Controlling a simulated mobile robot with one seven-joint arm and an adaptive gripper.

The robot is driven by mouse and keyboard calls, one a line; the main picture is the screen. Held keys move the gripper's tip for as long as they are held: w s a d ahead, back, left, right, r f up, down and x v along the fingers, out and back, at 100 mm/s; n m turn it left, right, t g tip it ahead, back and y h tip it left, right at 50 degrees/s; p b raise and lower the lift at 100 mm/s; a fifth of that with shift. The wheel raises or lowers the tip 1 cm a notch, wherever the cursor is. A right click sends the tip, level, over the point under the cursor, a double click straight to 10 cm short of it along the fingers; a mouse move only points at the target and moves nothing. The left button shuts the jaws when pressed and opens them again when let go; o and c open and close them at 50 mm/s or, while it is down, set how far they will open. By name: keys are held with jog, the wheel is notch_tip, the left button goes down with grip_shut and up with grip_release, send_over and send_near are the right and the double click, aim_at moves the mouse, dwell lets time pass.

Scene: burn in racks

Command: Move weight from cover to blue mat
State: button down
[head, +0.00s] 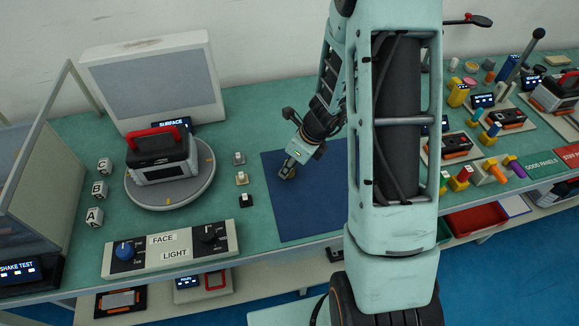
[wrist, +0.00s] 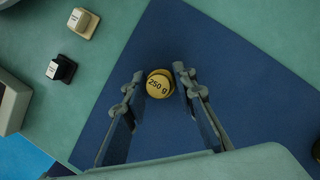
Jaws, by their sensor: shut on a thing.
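My gripper (wrist: 160,88) is over the blue mat (wrist: 215,50) and shut on a round brass-coloured weight (wrist: 158,82) marked "250 g". In the wrist view the weight sits between the two fingertips, with mat all around it. In the head view my gripper (head: 289,170) is low over the upper left part of the blue mat (head: 300,215), and the weight is a small yellowish shape at its tip. I cannot tell whether the weight touches the mat. I cannot make out a cover for certain.
Three small switches, one of them beige (head: 242,178), stand left of the mat. A black device with a red handle (head: 160,155) sits on a round turntable (head: 185,195). A control panel (head: 170,248) is at the front edge. Coloured parts (head: 480,172) stand at the right.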

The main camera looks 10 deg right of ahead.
jog(key=shift+f, duration=0.1)
jog(key=c, duration=1.6)
grip_release()
jog(key=shift+r, duration=0.25)
jog(key=p+v, duration=0.3)
jog(key=v, duration=0.9)
jog(key=shift+w, duration=0.1)
